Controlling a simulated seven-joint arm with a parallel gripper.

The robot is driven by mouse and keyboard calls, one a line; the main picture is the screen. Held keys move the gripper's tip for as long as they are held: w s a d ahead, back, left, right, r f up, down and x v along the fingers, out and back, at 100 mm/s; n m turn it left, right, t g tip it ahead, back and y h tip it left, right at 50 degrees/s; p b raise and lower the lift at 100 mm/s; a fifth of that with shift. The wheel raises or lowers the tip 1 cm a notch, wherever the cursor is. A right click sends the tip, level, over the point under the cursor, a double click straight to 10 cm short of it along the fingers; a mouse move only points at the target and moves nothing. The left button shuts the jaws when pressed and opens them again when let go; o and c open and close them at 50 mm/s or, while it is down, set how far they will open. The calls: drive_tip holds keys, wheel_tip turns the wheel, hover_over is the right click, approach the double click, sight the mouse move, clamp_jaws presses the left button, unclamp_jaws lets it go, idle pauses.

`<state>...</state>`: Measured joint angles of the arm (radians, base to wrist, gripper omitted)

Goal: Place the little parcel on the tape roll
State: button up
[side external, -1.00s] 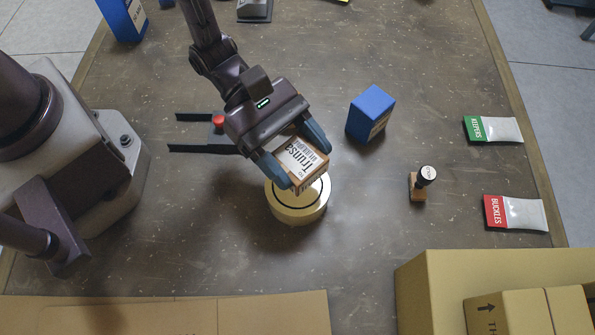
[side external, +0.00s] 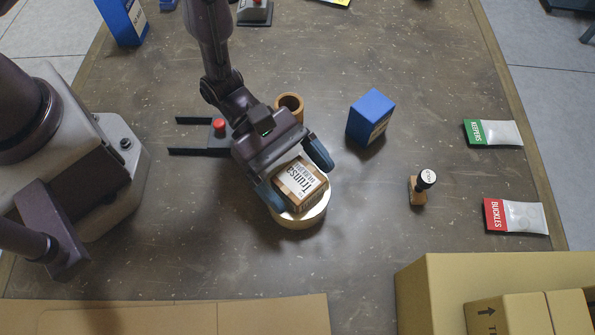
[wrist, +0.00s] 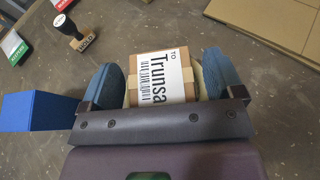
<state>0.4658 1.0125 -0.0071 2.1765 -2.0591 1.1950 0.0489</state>
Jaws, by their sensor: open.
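The little parcel (side external: 301,184) is a small brown box with a white label. In the side view it rests on top of the tape roll (side external: 300,218), a pale ring lying flat on the table. My gripper (side external: 296,178) is open, with one blue finger on each side of the parcel. In the wrist view the parcel (wrist: 160,80) sits between the spread fingers, with a gap at its left side. The parcel hides most of the roll's top.
A blue box (side external: 371,117) stands to the right, and a wooden stamp (side external: 421,187) beyond it. A brown cardboard tube (side external: 290,105) stands just behind my gripper. A large carton (side external: 440,275) is at front right. Green and red packets lie at the right edge.

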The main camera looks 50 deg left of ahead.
drive_tip(key=v, duration=1.2)
drive_tip(key=s+a+r+m+g+y, duration=0.1)
drive_tip(key=s+a+r+m+y, duration=0.1)
drive_tip(key=r+m, duration=0.35)
drive_tip(key=s+a+r+m+g+y, duration=0.1)
drive_tip(key=a+r+m+g+y, duration=0.1)
drive_tip(key=r+m, duration=0.4)
drive_tip(key=s+a+r+m+t+y, duration=0.2)
drive_tip(key=a+r+m+t+y, duration=0.4)
drive_tip(key=a+r, duration=0.7)
drive_tip(key=t+y, duration=0.2)
drive_tip(key=y, duration=0.1)
drive_tip(key=shift+s+a+t, duration=0.25)
drive_tip(key=shift+a+t, duration=0.05)
drive_tip(key=shift+a, duration=0.05)
